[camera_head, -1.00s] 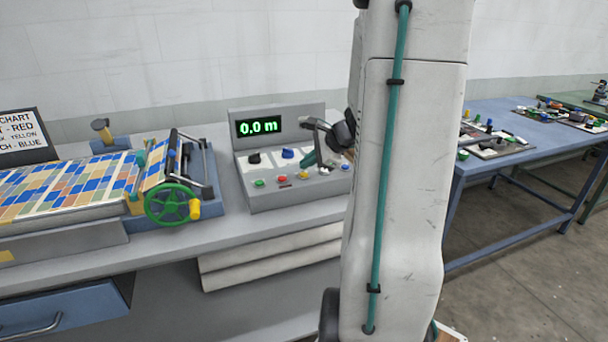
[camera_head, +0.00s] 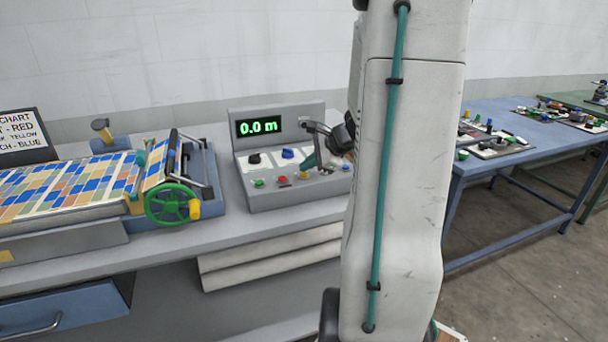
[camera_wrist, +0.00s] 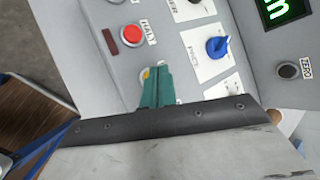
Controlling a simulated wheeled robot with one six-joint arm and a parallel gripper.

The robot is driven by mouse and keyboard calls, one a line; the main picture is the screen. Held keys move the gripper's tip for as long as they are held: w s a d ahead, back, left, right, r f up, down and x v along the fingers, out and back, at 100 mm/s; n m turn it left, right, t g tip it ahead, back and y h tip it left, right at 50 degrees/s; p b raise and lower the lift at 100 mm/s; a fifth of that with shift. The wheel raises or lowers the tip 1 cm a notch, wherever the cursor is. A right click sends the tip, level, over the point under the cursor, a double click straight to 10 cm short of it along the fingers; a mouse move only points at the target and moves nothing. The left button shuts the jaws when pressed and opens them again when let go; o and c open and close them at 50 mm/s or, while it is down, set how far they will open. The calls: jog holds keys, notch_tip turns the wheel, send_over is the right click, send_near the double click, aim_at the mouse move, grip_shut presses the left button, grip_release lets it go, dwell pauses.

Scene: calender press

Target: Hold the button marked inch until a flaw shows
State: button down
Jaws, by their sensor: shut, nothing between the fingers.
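The grey control console (camera_head: 290,198) stands on the bench with a row of coloured buttons along its front. Its display (camera_head: 258,127) reads 0.0 m. My gripper (camera_head: 306,164) is shut and empty over the buttons. In the wrist view its teal fingertips (camera_wrist: 157,72) are at a yellow button (camera_wrist: 146,74), covering most of it; I cannot tell whether they touch or press it. That button's label is hidden, and I cannot read "inch" anywhere. The red button (camera_wrist: 131,35) beside it is labelled HALT. The patchwork sheet (camera_head: 70,188) lies on the press at left.
A blue knob (camera_wrist: 217,47) and a black button marked ZERO (camera_wrist: 288,70) are close to my fingers. A green handwheel (camera_head: 170,204) sits left of the console. A chart (camera_head: 22,133) stands at far left. A blue table (camera_head: 520,150) with small parts is at right.

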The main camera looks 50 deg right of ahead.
aim_at(308, 174)
jog(key=shift+f, duration=0.4)
dwell(0.6)
jog(key=shift+r, duration=0.1)
dwell(1.8)
jog(key=shift+r, duration=0.7)
jog(key=shift+r, duration=2.55)
